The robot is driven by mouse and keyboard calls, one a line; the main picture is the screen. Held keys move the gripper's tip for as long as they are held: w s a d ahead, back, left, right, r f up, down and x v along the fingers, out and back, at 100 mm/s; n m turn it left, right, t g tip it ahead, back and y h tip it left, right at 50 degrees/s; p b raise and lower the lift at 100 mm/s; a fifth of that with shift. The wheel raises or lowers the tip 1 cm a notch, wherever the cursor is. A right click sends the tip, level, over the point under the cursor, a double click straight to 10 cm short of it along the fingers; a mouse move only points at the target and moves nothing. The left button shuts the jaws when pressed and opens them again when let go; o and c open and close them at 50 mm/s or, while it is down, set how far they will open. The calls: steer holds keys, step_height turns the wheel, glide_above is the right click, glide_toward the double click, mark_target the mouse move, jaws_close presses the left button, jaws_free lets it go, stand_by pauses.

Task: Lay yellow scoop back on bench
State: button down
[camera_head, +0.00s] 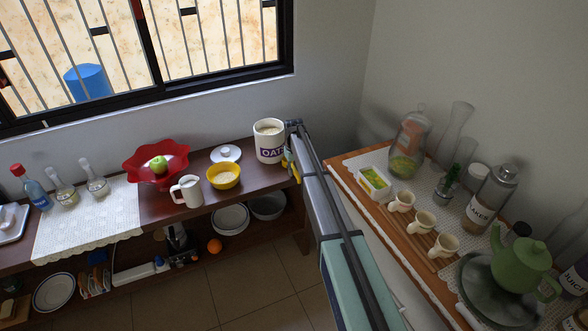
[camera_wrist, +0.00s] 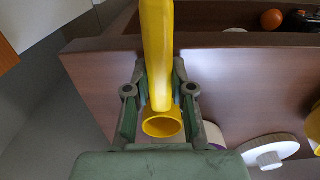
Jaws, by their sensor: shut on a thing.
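The yellow scoop (camera_wrist: 158,50) is between the fingers of my gripper (camera_wrist: 160,92) in the wrist view. Its long handle runs up to the top of the picture, and its round cup (camera_wrist: 162,124) is near my palm. In the head view my gripper (camera_head: 291,160) is at the right end of the brown bench (camera_head: 157,209), just right of the oats canister (camera_head: 270,146). Only a little yellow of the scoop shows there. The bench top (camera_wrist: 232,80) lies below the scoop in the wrist view; I cannot tell whether they touch.
A white lid (camera_head: 225,153), a yellow bowl (camera_head: 223,176), a white jug (camera_head: 187,190) and a red bowl (camera_head: 144,165) with a green apple stand left of the canister. The bench's right edge is close to my gripper. Bare wood shows around these things.

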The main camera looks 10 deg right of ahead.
mark_target(294, 168)
steer(key=shift+f, duration=0.15)
steer(key=c, duration=1)
jaws_free()
step_height(294, 168, up, 12)
steer(key=b, duration=0.4)
steer(key=shift+r, duration=0.25)
steer(key=shift+w, duration=0.1)
